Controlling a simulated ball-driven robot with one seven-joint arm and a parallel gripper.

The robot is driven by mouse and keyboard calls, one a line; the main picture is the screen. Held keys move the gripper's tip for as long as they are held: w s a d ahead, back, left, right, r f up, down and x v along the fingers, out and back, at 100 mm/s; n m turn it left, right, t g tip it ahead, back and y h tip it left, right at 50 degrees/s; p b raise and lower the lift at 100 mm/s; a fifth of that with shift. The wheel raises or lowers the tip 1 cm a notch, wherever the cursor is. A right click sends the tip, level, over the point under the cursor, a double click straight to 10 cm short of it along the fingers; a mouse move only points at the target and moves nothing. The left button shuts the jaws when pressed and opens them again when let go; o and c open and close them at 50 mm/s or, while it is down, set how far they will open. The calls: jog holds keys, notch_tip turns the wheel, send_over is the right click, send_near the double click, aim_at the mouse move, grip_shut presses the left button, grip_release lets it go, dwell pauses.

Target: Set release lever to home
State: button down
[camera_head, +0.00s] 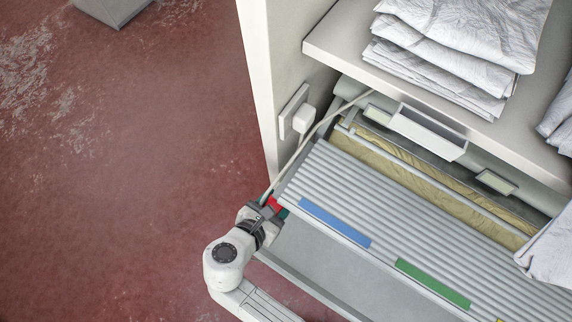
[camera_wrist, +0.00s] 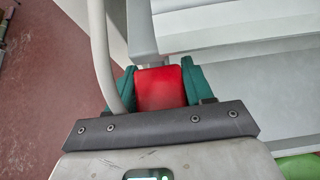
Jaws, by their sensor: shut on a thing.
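The release lever shows as a red block (camera_wrist: 161,88) in the wrist view, at the left end of the ironer's front. My gripper (camera_wrist: 160,86) has its two green fingers on either side of the red block and is shut on it. In the head view my gripper (camera_head: 273,205) is at the ironer's left front corner, and only a small red part of the lever (camera_head: 273,203) shows there. The rest of the lever is hidden by the gripper, and I cannot tell its angle.
A pale cable (camera_wrist: 101,55) passes close to the left finger and runs up to a wall plug (camera_head: 304,119). The ribbed ironer top (camera_head: 370,215) carries blue (camera_head: 335,222) and green (camera_head: 433,283) strips. Folded linen (camera_head: 450,50) lies on the shelf above. The red floor at left is mostly clear.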

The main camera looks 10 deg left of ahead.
jog(key=shift+a+r+g+p, duration=0.1)
jog(key=shift+r+g+p, duration=0.35)
jog(key=shift+p, duration=0.55)
jog(key=shift+f, duration=0.1)
jog(key=c, duration=0.5)
grip_release()
jog(key=shift+s, duration=0.1)
jog(key=v, duration=1)
jog(key=shift+s+r+b, duration=0.25)
jog(key=shift+r+b, duration=0.05)
